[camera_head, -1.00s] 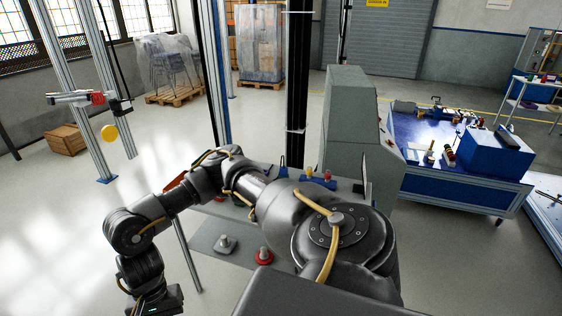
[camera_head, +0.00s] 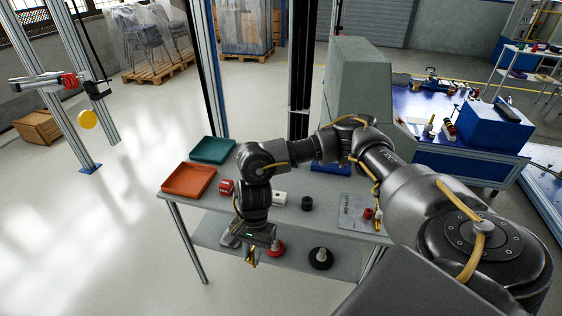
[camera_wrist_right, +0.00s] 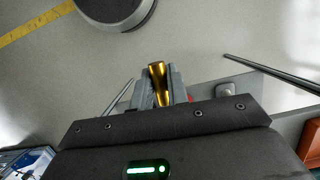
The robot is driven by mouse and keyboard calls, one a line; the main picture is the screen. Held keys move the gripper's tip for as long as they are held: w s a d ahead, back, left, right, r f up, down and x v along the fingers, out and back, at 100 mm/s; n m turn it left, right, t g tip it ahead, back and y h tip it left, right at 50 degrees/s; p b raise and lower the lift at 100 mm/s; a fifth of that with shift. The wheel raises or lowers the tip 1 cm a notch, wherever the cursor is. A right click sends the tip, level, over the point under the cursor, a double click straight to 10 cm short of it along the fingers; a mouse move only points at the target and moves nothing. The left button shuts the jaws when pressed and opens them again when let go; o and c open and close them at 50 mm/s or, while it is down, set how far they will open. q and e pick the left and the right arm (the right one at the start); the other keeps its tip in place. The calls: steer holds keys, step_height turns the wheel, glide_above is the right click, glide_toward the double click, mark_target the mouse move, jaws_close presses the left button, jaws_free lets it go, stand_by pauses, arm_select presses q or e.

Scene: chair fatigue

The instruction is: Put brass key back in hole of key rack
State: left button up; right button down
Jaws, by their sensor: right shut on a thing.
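My right gripper (camera_head: 248,255) is low at the table's near side, in front of its front edge. It is shut on a brass-coloured piece, the brass key (camera_head: 252,259). In the right wrist view the brass key (camera_wrist_right: 157,72) stands between the two grey fingers (camera_wrist_right: 158,88), its wider end outward; its lower part is hidden by the fingers. My left gripper is out of view.
An orange tray (camera_head: 188,192) and a teal tray (camera_head: 213,150) stand at the table's left. A red block (camera_head: 226,187), a white block (camera_head: 279,198) and a black cylinder (camera_head: 307,204) stand on top. A black-based object (camera_head: 320,259) is on the lower shelf.

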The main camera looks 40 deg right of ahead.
steer(key=w+d+r+m+t+h, duration=0.1)
steer(key=w+d+r+m, duration=0.3)
steer(key=w+d+m, duration=0.4)
steer(key=w+d+r+m+t+h+b, duration=0.1)
steer(key=w+d+r+m+t, duration=0.2)
steer(key=w+d+m, duration=0.5)
steer(key=d+r+m, duration=0.1)
steer(key=d+m, duration=0.6)
steer(key=shift+w+d, duration=0.25)
steer(key=shift+w, duration=0.1)
steer(key=b+x, duration=0.1)
steer(key=x, duration=0.1)
steer(key=b+x, duration=0.1)
steer(key=x, duration=0.1)
steer(key=s+b+x, duration=0.1)
steer(key=shift+w+f, duration=0.1)
steer(key=shift+f, duration=0.4)
steer(key=shift+p, duration=0.3)
